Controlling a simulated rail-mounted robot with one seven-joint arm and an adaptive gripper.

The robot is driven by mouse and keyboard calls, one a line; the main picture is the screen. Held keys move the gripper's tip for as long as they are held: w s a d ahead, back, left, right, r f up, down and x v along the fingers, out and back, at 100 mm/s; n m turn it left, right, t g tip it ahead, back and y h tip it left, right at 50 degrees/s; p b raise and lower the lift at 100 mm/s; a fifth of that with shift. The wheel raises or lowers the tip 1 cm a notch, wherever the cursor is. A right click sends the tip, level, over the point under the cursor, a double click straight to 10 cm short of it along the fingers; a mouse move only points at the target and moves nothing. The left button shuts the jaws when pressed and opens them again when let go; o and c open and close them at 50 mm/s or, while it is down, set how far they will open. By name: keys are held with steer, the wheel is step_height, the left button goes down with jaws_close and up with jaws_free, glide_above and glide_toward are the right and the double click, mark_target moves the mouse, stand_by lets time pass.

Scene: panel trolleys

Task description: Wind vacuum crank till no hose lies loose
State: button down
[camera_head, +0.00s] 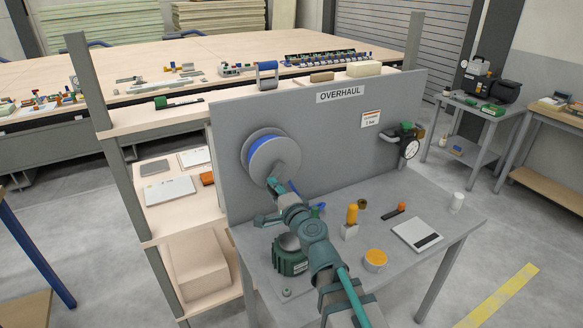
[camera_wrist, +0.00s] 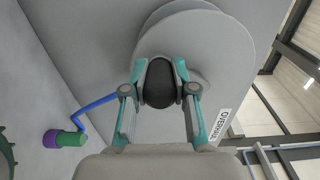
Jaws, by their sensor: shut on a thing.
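The hose reel (camera_head: 270,157) is a grey disc drum with blue hose wound on it, mounted on the upright grey panel marked OVERHAUL. It also shows large in the wrist view (camera_wrist: 222,45). My gripper (camera_head: 272,184) is at the lower part of the reel's face. In the wrist view my gripper (camera_wrist: 160,88) is shut on the dark rounded crank knob (camera_wrist: 159,82), one finger on each side. A short length of blue hose (camera_wrist: 97,103) runs from behind the reel to a green and purple fitting (camera_wrist: 66,139). In the head view my arm hides part of the hose.
Wooden shelves stand behind.

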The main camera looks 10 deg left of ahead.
steer(key=shift+r, duration=0.15)
steer(key=shift+s+a+r+p, duration=0.25)
steer(key=shift+r+p, duration=0.1)
steer(key=shift+r, duration=0.1)
steer(key=shift+s+a+r+p, duration=0.1)
steer(key=shift+a+r+p, duration=0.15)
steer(key=shift+r+p, duration=0.2)
steer(key=shift+r, duration=0.1)
steer(key=shift+s+a+r+p, duration=0.1)
steer(key=shift+s+r+p, duration=0.05)
steer(key=shift+r+p, duration=0.4)
